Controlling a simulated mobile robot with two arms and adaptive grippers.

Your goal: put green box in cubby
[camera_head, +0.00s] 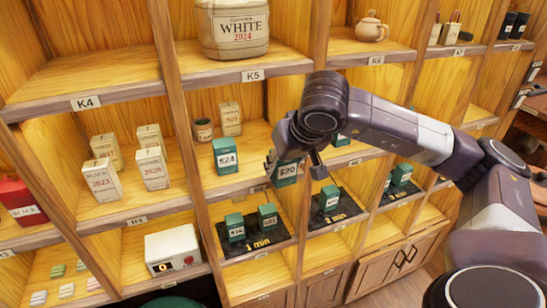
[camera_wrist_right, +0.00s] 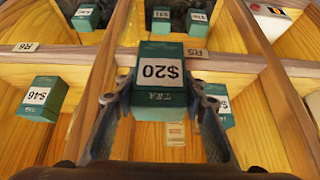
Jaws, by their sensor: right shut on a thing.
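The green box with a $20 label (camera_head: 287,171) is held by my right gripper (camera_head: 292,160) in front of the shelf. In the right wrist view the box (camera_wrist_right: 158,72) sits between both fingers of the gripper (camera_wrist_right: 158,102). It appears near the R5 label's shelf edge; whether it touches the shelf I cannot tell. The $24 box is partly behind a finger in the wrist view. My left gripper is not in view.
Upright dividers and shelf edges (camera_wrist_right: 257,67) separate the cubbies. A green $46 box (camera_wrist_right: 41,98) stands in the adjoining cubby. Below, several green boxes stand on black mats (camera_head: 262,243). The R4 cubby (camera_head: 129,210) holds several cream boxes (camera_head: 152,168).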

